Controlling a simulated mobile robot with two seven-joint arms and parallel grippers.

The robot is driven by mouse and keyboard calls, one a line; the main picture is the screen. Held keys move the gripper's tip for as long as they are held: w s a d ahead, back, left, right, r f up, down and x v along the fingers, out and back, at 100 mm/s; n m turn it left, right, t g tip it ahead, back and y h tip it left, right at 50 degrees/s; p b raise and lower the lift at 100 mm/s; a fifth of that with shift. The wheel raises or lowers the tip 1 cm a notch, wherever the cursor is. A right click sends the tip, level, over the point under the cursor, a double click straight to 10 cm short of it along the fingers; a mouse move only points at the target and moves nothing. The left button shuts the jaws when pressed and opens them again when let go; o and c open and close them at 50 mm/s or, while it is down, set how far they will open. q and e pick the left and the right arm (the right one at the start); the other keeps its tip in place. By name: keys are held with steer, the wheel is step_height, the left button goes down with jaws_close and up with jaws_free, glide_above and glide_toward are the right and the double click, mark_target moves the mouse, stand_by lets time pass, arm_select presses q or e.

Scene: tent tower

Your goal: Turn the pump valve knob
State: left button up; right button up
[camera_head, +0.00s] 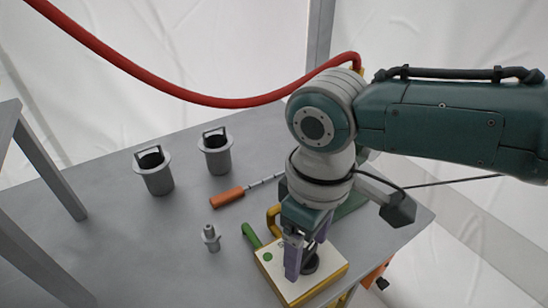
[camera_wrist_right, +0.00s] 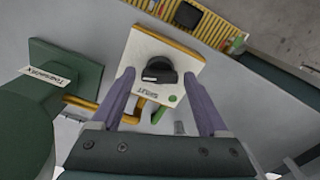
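The black pump valve knob (camera_wrist_right: 158,70) sits on a cream box with yellow sides (camera_wrist_right: 150,50) in the right wrist view. In the head view the knob (camera_head: 309,263) shows beside my fingers, on top of the box (camera_head: 328,272). My right gripper (camera_wrist_right: 160,85) is open, with one purple finger on each side of the knob. In the head view the right gripper (camera_head: 302,262) points down over the box and partly covers the knob. Whether the fingers touch the knob cannot be told. My left gripper is not in view.
Two grey canisters (camera_head: 154,172) (camera_head: 216,153), an orange-handled tool (camera_head: 228,197) and a small grey fitting (camera_head: 211,238) stand or lie on the grey table (camera_head: 110,230). A green lever (camera_head: 251,235) is beside the box. A red hose (camera_head: 200,98) hangs across the back.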

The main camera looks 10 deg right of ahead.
steer(key=c, duration=1.1)
steer(key=shift+c, duration=0.2)
steer(key=shift+r, duration=0.1)
steer(key=shift+r+m+p, duration=0.1)
steer(key=shift+m+p, duration=1.05)
steer(key=shift+m, duration=0.15)
steer(key=m+p, duration=0.1)
steer(key=m, duration=0.1)
steer(key=shift+m, duration=0.4)
steer(key=m+p, duration=0.1)
steer(key=m, duration=0.1)
steer(key=shift+a+m, duration=0.1)
steer(key=shift+m, duration=0.2)
steer(key=shift+m+p, duration=0.7)
steer(key=shift+m, duration=1.1)
